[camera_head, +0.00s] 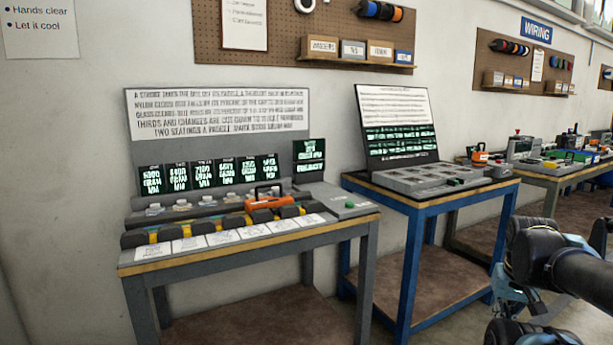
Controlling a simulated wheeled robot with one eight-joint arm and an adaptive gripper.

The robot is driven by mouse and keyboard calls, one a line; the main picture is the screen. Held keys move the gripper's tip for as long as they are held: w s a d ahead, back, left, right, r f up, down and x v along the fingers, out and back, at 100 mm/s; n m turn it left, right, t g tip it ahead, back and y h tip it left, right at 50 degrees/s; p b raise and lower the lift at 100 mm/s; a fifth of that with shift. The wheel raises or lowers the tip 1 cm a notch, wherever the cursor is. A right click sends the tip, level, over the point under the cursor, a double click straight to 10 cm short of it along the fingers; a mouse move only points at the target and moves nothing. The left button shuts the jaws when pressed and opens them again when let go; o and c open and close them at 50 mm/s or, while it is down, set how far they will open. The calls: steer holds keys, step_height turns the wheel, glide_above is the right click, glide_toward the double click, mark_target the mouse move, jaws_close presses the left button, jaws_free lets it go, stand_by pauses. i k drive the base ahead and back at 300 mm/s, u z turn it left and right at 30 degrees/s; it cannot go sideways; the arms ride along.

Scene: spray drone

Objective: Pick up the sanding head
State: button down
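An orange tool body with a dark handle (270,200) sits on the near grey bench, right of the middle. It may be the sanding head, but I cannot tell for certain. Several dark rounded pieces (195,244) lie in a row along the same bench, behind white cards, with yellow parts between them. My gripper (520,305) is at the lower right edge, well apart from the near bench. My black arm covers part of it and the frame cuts it off, so its fingers are unclear.
The near grey bench (360,224) has a tall text board (220,112) and small green-lit screens (206,173) at its back. A blue-framed bench (400,205) with a grey panel stands to its right. Another bench (560,172) carries tools farther right.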

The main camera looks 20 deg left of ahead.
mark_target(281, 197)
steer(key=u, duration=1.65)
steer(key=k, duration=1.3)
steer(key=u, duration=0.35)
steer(key=i, duration=1.1)
steer(key=z, duration=0.25)
